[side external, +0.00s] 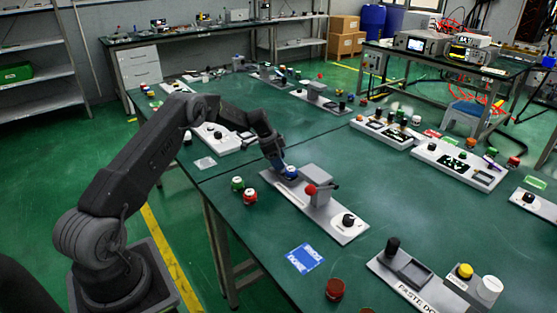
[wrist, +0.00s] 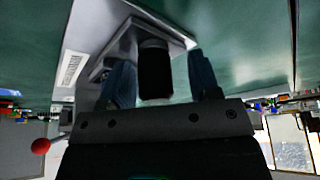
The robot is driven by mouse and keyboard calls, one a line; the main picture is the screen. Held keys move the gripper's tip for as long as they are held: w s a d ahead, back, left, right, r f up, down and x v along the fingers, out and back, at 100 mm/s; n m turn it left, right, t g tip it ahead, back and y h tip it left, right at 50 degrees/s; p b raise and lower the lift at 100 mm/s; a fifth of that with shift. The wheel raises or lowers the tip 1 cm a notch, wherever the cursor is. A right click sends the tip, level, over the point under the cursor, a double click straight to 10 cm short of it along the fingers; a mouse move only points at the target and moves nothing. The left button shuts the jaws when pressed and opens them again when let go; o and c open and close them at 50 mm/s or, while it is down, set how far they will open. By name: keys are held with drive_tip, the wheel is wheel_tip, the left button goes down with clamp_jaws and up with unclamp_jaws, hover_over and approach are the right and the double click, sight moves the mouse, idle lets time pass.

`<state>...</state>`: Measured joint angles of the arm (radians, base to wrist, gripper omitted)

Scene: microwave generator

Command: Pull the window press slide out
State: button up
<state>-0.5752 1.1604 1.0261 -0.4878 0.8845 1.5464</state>
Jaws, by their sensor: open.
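The window press (side external: 322,190) is a grey upright block on a light grey base plate (side external: 318,215), with a red ball on its lever (side external: 310,190). A black dial (side external: 348,219) sits at the base's near right end. My gripper (side external: 284,168) is lowered over the far left end of this base. In the wrist view my gripper (wrist: 160,80) is open, with a blue finger on each side of a dark upright cylinder (wrist: 154,68). Gaps show between the cylinder and both fingers. The slide itself cannot be made out clearly. The red ball (wrist: 40,146) shows at lower left.
A green can (side external: 237,184) and a red can (side external: 250,196) stand left of the base. A blue and white card (side external: 304,258) lies in front. Another station (side external: 425,280) stands at the near right.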

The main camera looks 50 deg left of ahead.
drive_tip(key=v, duration=1.3)
drive_tip(key=shift+r, duration=0.35)
drive_tip(key=shift+s+a, duration=0.1)
drive_tip(key=s+d+r+n+y, duration=0.1)
drive_tip(key=s+d+r, duration=0.3)
drive_tip(key=d+r, duration=0.25)
drive_tip(key=s+d+r+n, duration=0.1)
drive_tip(key=s+d+r, duration=0.35)
drive_tip(key=d, duration=0.35)
drive_tip(key=s+d+r+n+y, duration=0.1)
drive_tip(key=s+d+r+n, duration=0.15)
drive_tip(key=d+r, duration=0.45)
drive_tip(key=s+d+f+n+t, duration=0.1)
drive_tip(key=s+d, duration=0.4)
drive_tip(key=s, duration=0.6)
drive_tip(key=s+d+f+n+t, duration=0.1)
drive_tip(key=s+d+f+n, duration=0.1)
drive_tip(key=s+d, duration=0.4)
drive_tip(key=s, duration=0.5)
drive_tip(key=shift+d+f+y, duration=0.2)
drive_tip(key=shift+f+y, duration=0.05)
drive_tip(key=shift+y, duration=0.15)
